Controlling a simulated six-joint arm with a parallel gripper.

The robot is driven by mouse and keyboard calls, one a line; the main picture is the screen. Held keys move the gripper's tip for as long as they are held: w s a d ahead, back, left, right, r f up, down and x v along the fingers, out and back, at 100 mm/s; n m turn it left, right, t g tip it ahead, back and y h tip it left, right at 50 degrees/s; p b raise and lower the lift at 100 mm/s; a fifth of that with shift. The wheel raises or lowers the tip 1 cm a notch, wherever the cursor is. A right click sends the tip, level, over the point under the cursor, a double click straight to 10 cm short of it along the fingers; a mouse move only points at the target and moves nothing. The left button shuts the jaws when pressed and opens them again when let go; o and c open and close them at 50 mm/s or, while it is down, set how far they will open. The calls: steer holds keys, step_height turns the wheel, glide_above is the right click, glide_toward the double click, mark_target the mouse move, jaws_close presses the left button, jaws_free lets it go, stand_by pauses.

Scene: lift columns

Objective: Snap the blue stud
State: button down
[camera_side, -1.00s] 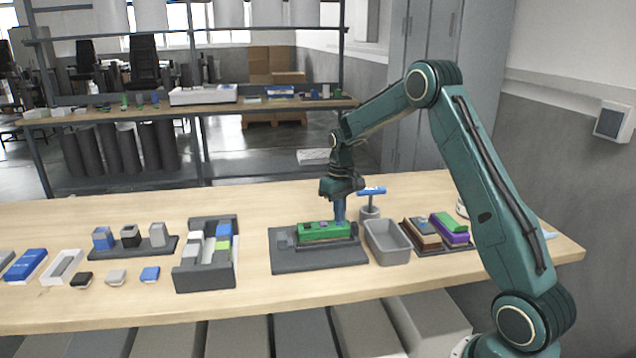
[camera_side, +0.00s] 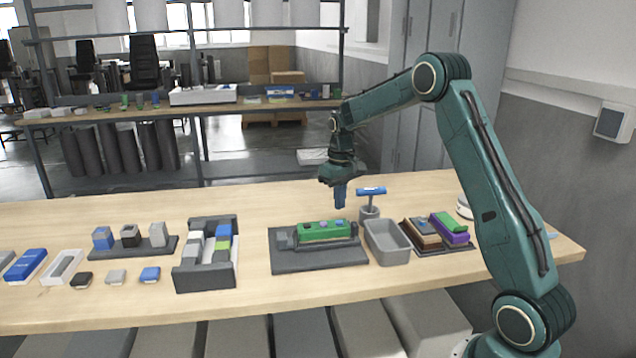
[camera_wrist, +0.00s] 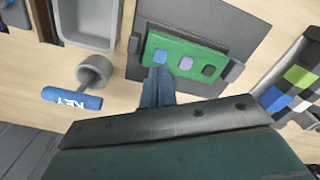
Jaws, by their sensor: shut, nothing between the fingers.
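The green block (camera_side: 325,230) lies on a dark grey fixture plate (camera_side: 345,258). In the wrist view the green block (camera_wrist: 166,64) carries three studs in a row: the blue stud (camera_wrist: 160,56), a purple one (camera_wrist: 186,63) and a dark one (camera_wrist: 209,71). The blue stud also shows in the side view (camera_side: 339,222), at the block's right end. The stud appears seated in the block; its exact depth cannot be told. My gripper (camera_side: 340,204) is shut and empty, pointing down above the block's right end, apart from it. Its blue fingers (camera_wrist: 156,92) show in the wrist view.
A blue-handled tool (camera_side: 371,191) stands in a grey round holder (camera_side: 370,212) close to my gripper's right. A grey bin (camera_side: 388,243) and a tray of coloured blocks (camera_side: 440,236) lie right. A dark rack (camera_side: 206,272) stands left, with bare table between it and the plate.

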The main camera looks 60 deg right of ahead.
steer(key=shift+r, duration=2.35)
